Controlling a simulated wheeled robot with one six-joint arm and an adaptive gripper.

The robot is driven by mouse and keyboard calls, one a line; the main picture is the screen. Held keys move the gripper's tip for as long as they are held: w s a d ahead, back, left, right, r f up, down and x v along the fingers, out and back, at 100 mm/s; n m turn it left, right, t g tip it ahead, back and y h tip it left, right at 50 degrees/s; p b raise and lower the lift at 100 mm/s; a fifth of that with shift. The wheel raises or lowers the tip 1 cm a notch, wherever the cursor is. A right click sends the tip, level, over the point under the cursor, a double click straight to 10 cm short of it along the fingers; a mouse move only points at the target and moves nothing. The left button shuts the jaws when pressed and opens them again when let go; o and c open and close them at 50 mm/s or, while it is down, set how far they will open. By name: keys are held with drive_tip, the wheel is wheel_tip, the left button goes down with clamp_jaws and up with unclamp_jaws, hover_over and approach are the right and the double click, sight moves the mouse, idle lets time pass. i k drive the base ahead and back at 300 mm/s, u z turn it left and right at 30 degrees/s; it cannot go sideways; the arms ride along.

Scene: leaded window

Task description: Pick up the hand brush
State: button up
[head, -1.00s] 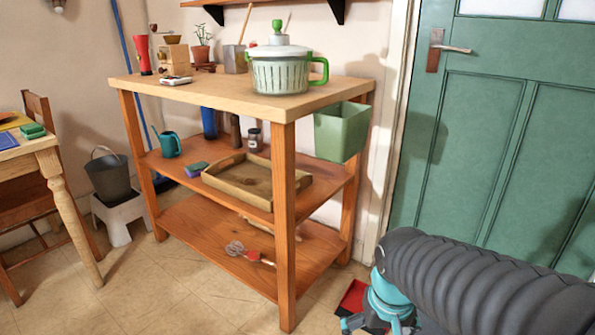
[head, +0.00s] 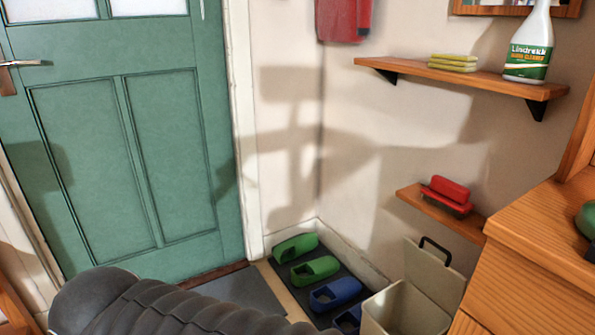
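A red object with a raised grip and a dark underside (head: 447,194) sits on the small low wooden shelf (head: 428,208) at the right. It looks like a hand brush, but I cannot tell for certain at this size. My arm's dark ribbed sleeve crosses the bottom left of the head view. My gripper is outside the picture, so its state and what it holds are hidden.
A lidded bin (head: 405,309) stands below the low shelf. Green and blue clogs (head: 335,292) line a dark mat. A wooden cabinet (head: 535,260) fills the right edge. A spray bottle (head: 529,45) and yellow sponges (head: 453,62) sit on the upper shelf (head: 470,75).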

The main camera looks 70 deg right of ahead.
sight(451, 195)
drive_tip(key=z, duration=1.85)
drive_tip(key=k, duration=0.1)
drive_tip(key=z, duration=5.15)
drive_tip(key=k, duration=1.35)
drive_tip(key=u, duration=1.75)
